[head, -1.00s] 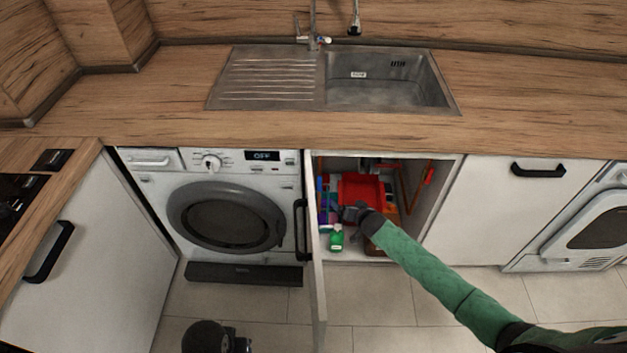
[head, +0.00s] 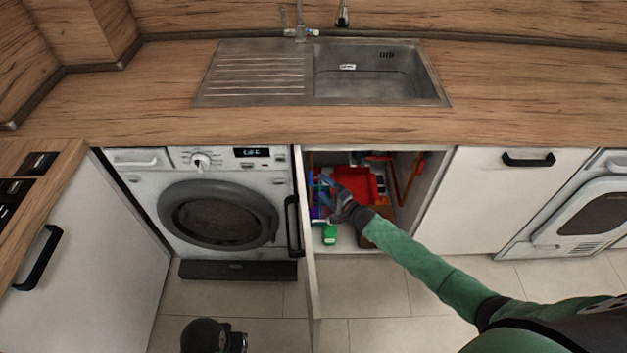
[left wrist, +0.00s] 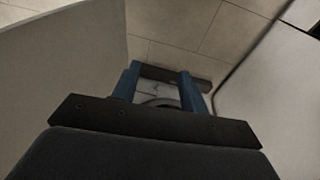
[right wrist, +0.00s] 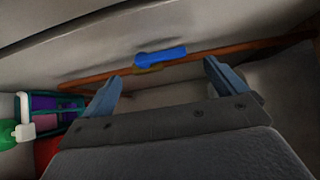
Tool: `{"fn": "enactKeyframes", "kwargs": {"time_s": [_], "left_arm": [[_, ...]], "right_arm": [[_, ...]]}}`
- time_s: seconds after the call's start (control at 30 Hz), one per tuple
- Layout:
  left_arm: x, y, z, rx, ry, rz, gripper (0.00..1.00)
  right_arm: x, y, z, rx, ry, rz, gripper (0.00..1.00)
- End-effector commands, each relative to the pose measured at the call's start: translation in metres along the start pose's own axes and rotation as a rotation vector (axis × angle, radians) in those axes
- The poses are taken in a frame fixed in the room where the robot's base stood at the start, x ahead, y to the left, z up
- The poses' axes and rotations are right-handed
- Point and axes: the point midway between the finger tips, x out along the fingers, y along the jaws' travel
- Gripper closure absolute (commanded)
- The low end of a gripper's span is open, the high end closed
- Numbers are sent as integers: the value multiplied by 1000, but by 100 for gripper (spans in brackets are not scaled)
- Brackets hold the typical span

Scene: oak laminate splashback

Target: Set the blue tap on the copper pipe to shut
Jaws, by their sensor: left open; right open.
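The blue tap (right wrist: 162,55) shows in the right wrist view on the copper pipe (right wrist: 240,49), which runs along the cabinet wall. Its blue handle lies roughly in line with the pipe. My right gripper (right wrist: 161,76) is open and empty, its two fingertips apart on either side of the tap and short of it. In the head view my right gripper (head: 328,184) is inside the open cabinet under the sink, near its left side, and the blue tap cannot be made out clearly there. My left gripper (left wrist: 159,73) is open and empty above the floor.
The open cabinet door (head: 308,240) stands at the left of the opening. Inside are a red container (head: 358,187), a green bottle (head: 330,234) and a red tap (head: 420,166) on the right. A washing machine (head: 215,215) stands left of the cabinet.

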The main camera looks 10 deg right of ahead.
Motion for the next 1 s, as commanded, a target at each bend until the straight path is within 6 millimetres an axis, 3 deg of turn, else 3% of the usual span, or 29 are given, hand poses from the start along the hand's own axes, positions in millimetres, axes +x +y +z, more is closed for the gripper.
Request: {"fn": "enactKeyframes", "kwargs": {"time_s": [0.2, 0.4, 0.77, 0.8, 1.0], "left_arm": [[26, -2, 1, 1, -4, -4, 56], [43, -4, 2, 1, -5, -6, 56], [48, -5, 2, 1, -3, -6, 56], [48, -5, 2, 1, -3, -6, 56], [47, -5, 2, 2, -3, -8, 56]], "right_arm": [[34, -2, 0, -1, 1, 0, 4], [54, -2, 0, -2, 1, 0, 4], [60, -1, 0, -3, 0, 0, 4], [60, -1, 0, -3, 0, 0, 6], [60, -1, 0, -3, 0, 0, 45]]}}
